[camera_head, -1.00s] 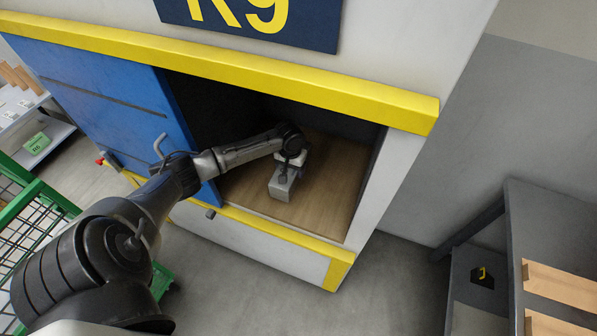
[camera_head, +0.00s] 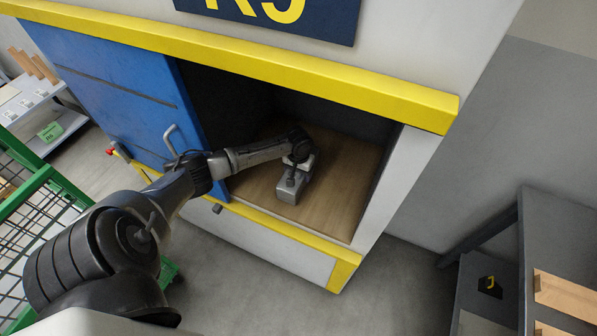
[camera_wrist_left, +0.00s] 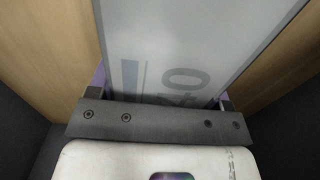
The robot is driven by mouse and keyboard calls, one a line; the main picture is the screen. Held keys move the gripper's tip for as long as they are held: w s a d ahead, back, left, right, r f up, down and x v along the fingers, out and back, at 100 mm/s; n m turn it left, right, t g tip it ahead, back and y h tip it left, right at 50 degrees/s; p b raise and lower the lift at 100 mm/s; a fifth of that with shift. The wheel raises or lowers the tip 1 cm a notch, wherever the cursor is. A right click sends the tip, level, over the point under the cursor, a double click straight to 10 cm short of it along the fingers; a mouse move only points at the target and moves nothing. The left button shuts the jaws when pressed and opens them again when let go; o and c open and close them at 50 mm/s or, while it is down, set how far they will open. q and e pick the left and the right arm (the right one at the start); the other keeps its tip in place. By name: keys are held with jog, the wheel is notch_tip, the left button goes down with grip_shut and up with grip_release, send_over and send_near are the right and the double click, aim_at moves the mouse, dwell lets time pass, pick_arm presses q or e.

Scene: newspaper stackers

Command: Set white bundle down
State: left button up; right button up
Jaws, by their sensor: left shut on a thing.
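The white bundle (camera_head: 289,188), a pale grey-white block, is inside the open compartment of the R9 cabinet, over its wooden floor (camera_head: 332,190). My left gripper (camera_head: 298,164) reaches in from the left and is shut on it. In the left wrist view the bundle's flat pale face (camera_wrist_left: 180,40), with a faint printed mark, lies between the fingers of my left gripper (camera_wrist_left: 163,98). Wood shows on both sides of it. I cannot tell whether its underside touches the floor. My right gripper is not in view.
A blue sliding door (camera_head: 110,85) covers the compartment's left part. A yellow beam (camera_head: 250,68) runs above the opening and a yellow sill (camera_head: 290,231) below. Wooden floor is free right of the bundle. A green wire cart (camera_head: 40,215) stands left, a grey rack (camera_head: 560,230) right.

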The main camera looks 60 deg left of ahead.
pick_arm(q)
jog(key=o, duration=1.6)
jog(key=shift+f, duration=0.1)
